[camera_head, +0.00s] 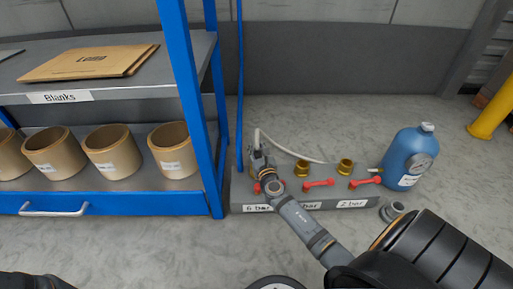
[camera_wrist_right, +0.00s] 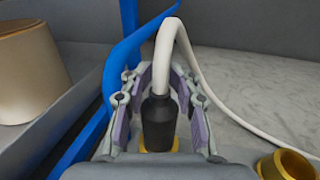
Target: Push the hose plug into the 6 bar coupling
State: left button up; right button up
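The black hose plug (camera_wrist_right: 159,120), with a white hose (camera_wrist_right: 188,62) leaving its top, stands upright between the fingers of my right gripper (camera_wrist_right: 159,100). The gripper looks shut on the plug. The brass 6 bar coupling (camera_wrist_right: 160,147) shows just below the plug; how deep the plug sits in it cannot be told. In the head view my right gripper (camera_head: 259,157) is over the left end of the grey manifold (camera_head: 240,196), above the "6 bar" label (camera_head: 257,208), and its arm covers that coupling. My left gripper is not in view.
Two other brass couplings (camera_head: 302,168) (camera_head: 345,167) and red levers (camera_head: 319,183) are on the manifold. A blue rack post (camera_head: 193,110) and shelf with brown cups (camera_head: 113,150) are close on the left.

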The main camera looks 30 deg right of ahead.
jog(key=shift+o, duration=1.1)
jog(key=shift+s+f, duration=0.1)
jog(key=shift+s, duration=0.05)
jog(key=v, duration=1.1)
jog(key=shift+s+a, duration=0.1)
jog(key=shift+s, duration=0.25)
